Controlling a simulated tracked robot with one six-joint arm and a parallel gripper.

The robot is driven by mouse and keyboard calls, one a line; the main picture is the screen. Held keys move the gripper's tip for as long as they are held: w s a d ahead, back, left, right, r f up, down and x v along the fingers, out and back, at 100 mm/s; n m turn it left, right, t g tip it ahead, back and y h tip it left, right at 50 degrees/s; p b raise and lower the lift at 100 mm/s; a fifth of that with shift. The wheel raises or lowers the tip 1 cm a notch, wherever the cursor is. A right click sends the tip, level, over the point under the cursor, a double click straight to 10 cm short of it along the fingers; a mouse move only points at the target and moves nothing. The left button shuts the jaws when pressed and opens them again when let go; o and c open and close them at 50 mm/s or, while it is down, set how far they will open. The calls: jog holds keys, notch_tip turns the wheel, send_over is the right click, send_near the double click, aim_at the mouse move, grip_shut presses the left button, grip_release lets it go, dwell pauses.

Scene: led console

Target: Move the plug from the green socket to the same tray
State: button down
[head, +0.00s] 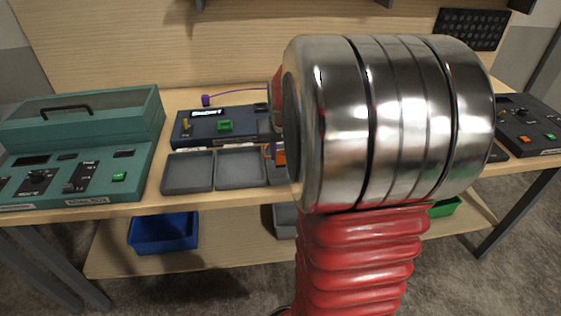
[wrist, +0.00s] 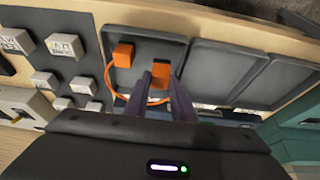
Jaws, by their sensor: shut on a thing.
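An orange plug (wrist: 160,90) is between the two fingertips of my gripper (wrist: 161,84), which is shut on it, in the wrist view. It is above or in a grey tray (wrist: 168,50); I cannot tell whether it touches the bottom. A second orange plug (wrist: 123,56) lies in the same tray, with an orange cable (wrist: 109,82) running from it. In the head view some orange (head: 281,157) shows by that tray (head: 277,175), and my arm hides most of the gripper. A green socket-like block (head: 225,126) is on the dark blue console (head: 195,137).
Two other grey trays (head: 188,172) (head: 240,168) are empty. A teal console (head: 140,150) stands left and a dark console (head: 525,125) right. A purple plug (head: 206,100) with cable lies behind the blue console. Blue (head: 165,232) and green (head: 444,208) bins are below.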

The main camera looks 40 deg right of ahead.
aim_at(281, 158)
jog(key=shift+f, duration=1.85)
jog(key=shift+f, duration=0.1)
jog(key=c, duration=1.5)
grip_release()
jog(key=v, duration=1.2)
